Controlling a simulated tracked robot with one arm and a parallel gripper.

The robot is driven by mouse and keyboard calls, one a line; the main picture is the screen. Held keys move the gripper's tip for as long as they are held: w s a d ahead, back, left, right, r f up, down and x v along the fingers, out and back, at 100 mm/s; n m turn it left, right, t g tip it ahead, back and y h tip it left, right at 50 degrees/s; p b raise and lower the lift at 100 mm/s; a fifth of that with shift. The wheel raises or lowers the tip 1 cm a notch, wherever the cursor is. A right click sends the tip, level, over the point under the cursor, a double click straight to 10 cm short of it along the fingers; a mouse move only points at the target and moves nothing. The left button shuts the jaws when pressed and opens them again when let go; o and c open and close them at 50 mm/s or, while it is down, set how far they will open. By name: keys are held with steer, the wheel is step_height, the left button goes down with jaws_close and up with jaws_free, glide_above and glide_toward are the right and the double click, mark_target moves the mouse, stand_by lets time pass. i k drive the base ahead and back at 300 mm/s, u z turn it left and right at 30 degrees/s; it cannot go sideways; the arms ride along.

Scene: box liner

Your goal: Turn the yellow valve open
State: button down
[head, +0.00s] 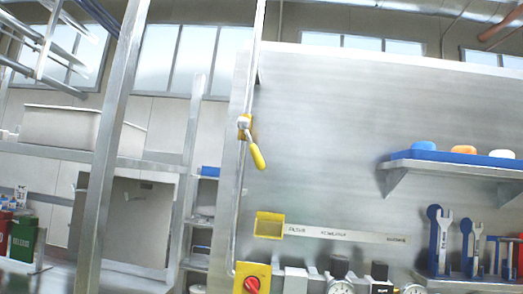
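The yellow valve (256,153) is on a thin vertical metal pipe (238,200) at the left edge of a grey metal panel. Its yellow lever slants down and to the right from the silver valve body (243,123). The lever is not in line with the pipe. My gripper is not in view, so nothing shows touching the valve.
A metal post (113,140) and shelving stand at left.

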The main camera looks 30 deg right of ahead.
mark_target(243, 123)
steer(key=i, duration=0.95)
steer(key=z, duration=0.05)
